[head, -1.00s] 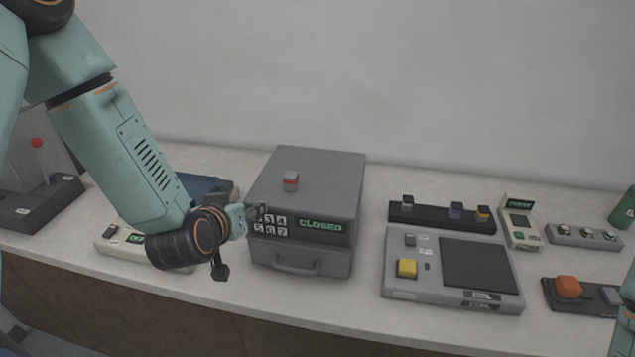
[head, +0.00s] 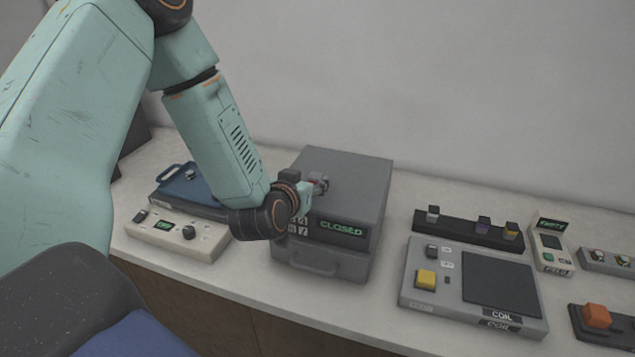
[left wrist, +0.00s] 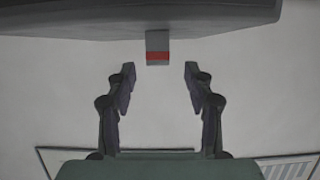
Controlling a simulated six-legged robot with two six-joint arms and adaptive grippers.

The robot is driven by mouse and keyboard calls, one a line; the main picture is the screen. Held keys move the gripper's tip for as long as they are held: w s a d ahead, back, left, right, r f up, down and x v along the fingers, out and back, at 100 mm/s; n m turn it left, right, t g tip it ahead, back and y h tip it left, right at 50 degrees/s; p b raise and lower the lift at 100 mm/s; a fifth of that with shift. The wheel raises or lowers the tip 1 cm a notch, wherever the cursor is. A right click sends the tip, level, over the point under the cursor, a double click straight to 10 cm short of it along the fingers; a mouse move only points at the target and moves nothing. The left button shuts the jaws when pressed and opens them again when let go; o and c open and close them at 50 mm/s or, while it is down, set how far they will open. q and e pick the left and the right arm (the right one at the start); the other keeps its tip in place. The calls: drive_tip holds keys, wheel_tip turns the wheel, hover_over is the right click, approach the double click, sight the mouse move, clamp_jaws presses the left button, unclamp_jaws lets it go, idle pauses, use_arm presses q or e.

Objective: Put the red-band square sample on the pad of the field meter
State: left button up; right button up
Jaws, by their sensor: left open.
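The red-band square sample (left wrist: 158,58) is a small grey block with a red band. It sits on top of the grey box with the CLOSED display (head: 352,185), largely covered by my gripper in the head view. My left gripper (head: 314,184) is at the sample. In the left wrist view my left gripper (left wrist: 158,82) is open, and the sample stands just beyond its fingertips, centred between them, apart from both. The field meter appears to be the small pale device with a green-lit display (head: 551,258); its dark pad (head: 551,241) looks bare. My right gripper is out of view.
A grey COIL unit (head: 417,291) with a yellow button and dark plate lies right of the box. A black rack (head: 458,230) with several small blocks stands behind it. An orange-button box (head: 597,318) is at right.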

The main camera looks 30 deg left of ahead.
sight(315, 178)
use_arm(q)
drive_tip(key=x, duration=0.4)
drive_tip(key=shift+d, duration=0.15)
drive_tip(key=shift+w+a+f, duration=0.3)
drive_tip(key=shift+w, duration=0.1)
drive_tip(key=shift+d+r, duration=0.15)
drive_tip(key=shift+d, duration=0.15)
drive_tip(key=shift+c, duration=1.3)
drive_tip(key=shift+a, duration=0.2)
drive_tip(key=c, duration=0.6)
drive_tip(key=shift+d, duration=0.15)
clamp_jaws()
